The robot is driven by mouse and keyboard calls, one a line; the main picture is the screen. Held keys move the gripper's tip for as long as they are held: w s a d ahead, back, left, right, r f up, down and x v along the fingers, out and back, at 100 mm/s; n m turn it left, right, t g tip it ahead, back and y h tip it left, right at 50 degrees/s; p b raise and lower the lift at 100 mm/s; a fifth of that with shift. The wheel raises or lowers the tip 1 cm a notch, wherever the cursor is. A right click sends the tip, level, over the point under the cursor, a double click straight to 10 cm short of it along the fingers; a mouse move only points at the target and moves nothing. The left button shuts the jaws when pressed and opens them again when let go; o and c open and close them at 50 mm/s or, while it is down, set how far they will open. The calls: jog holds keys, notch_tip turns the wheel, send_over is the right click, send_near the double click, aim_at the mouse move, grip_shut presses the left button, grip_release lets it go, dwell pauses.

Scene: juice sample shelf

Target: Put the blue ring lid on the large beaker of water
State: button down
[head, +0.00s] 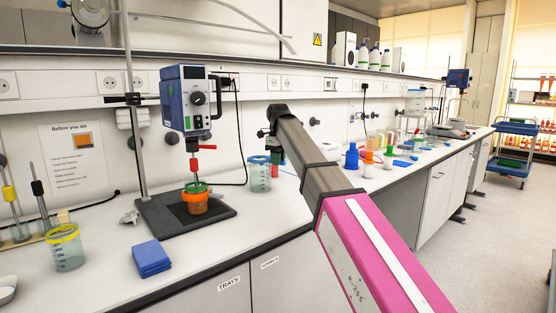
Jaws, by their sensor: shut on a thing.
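The large beaker of water (260,179) is clear with blue marks and stands on the bench, right of the stirrer stand. The blue ring lid (259,159) shows as a blue band at the top of this beaker. It looks level; whether it is fully seated is too small to tell. My gripper (276,157) is at the right side of the beaker's rim, below the end of my arm. It is shut on the blue ring lid at its right edge, though the fingertips are small and partly hidden.
A yellow-ringed beaker (66,250) and blue cloths (151,258) are at front left. Coloured bottles (352,157) stand right of my arm.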

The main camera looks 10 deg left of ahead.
jog(key=shift+f, duration=0.1)
jog(key=c, duration=1)
grip_release()
